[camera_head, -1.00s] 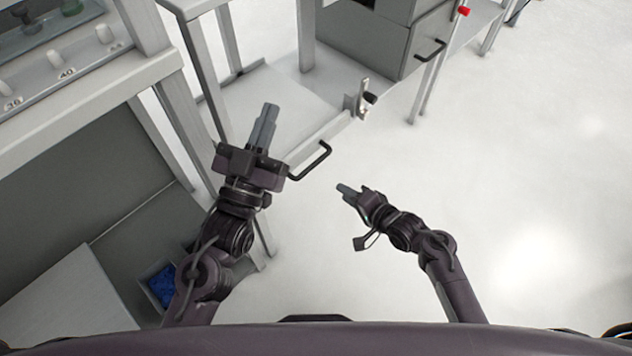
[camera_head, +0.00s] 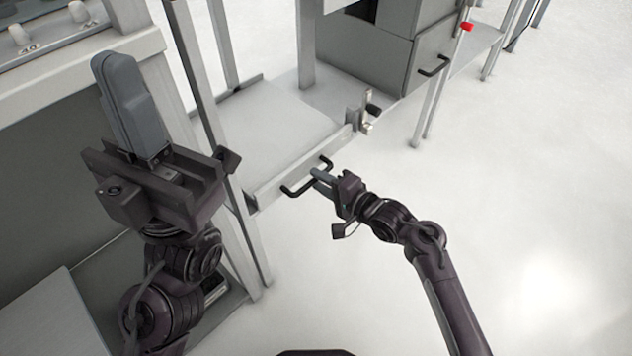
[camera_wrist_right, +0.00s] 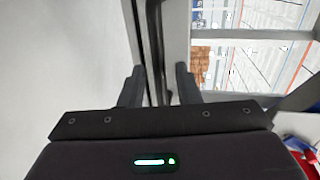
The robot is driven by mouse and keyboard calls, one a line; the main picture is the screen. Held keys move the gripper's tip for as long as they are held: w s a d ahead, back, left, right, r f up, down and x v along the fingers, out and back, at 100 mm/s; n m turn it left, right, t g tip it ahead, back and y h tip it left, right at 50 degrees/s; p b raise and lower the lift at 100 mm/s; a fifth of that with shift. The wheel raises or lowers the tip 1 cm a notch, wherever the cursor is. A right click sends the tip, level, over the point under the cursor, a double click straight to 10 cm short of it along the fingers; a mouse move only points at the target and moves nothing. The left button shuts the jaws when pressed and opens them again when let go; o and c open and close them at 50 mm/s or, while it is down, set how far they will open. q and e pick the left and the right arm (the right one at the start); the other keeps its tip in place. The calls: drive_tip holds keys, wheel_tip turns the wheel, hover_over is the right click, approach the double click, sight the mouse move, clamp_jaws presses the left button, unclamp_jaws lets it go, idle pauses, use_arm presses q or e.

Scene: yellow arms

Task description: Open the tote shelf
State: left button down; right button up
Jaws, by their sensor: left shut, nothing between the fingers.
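The tote shelf (camera_head: 265,125) is a light grey shelf board low in a frame, with a front rail. A black bar handle (camera_head: 292,191) sticks out from its front rail. My right gripper (camera_head: 318,178) is at the handle, its fingertips overlapping it in the head view. In the right wrist view the fingers of my right gripper (camera_wrist_right: 159,86) stand apart, with the dark handle bar (camera_wrist_right: 155,45) running between them. Whether they touch it I cannot tell. My left gripper (camera_head: 122,75) is shut and empty, raised to the left of the shelf, close to the head camera.
A metal latch with a black knob (camera_head: 362,112) stands at the rail's far end. A grey cabinet (camera_head: 385,50) with its own black handle is behind. Frame posts (camera_head: 205,120) stand between my left arm and the shelf. The floor (camera_head: 530,180) at right is clear.

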drive_tip(key=shift+x, duration=1.05)
drive_tip(key=shift+d, duration=0.1)
clamp_jaws()
